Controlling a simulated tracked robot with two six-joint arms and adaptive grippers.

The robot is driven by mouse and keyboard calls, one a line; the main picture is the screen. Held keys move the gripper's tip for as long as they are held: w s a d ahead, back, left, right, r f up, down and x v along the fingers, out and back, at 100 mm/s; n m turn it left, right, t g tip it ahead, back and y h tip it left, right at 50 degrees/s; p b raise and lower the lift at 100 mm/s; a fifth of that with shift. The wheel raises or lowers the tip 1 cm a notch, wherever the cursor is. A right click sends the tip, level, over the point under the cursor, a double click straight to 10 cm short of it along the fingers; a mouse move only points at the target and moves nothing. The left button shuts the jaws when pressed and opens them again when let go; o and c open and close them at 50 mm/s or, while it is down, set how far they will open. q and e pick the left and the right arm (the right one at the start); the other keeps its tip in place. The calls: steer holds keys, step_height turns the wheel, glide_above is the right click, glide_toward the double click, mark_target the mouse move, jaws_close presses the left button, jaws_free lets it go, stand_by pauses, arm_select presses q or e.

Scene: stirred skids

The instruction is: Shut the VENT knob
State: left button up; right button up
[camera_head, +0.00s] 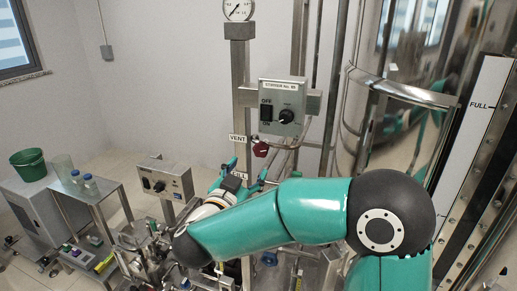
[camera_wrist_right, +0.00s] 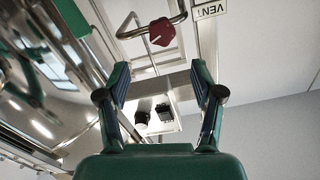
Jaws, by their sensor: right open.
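The VENT knob (camera_head: 261,149) is a small dark red knob on a bent metal pipe, just right of the VENT label (camera_head: 238,139). In the right wrist view the knob (camera_wrist_right: 166,32) shows at the top, with a pale line on its face; the VENT label (camera_wrist_right: 210,9) appears upside down beside it. My right gripper (camera_head: 247,171) is open, just below the knob in the head view. In the right wrist view its two fingers (camera_wrist_right: 160,76) are spread apart, with the knob beyond the tips and not touched. My left gripper is not in view.
A grey stirrer box (camera_head: 283,106) with a switch and black dial hangs above the knob. A pressure gauge (camera_head: 238,8) tops the post. A shiny steel vessel (camera_head: 400,130) with curved rails stands at right. A green bucket (camera_head: 28,163) sits on a cabinet at left.

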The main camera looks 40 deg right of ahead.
mark_target(261, 150)
steer(key=p+x, duration=0.2)
steer(key=x, duration=0.9)
steer(key=shift+w, duration=0.1)
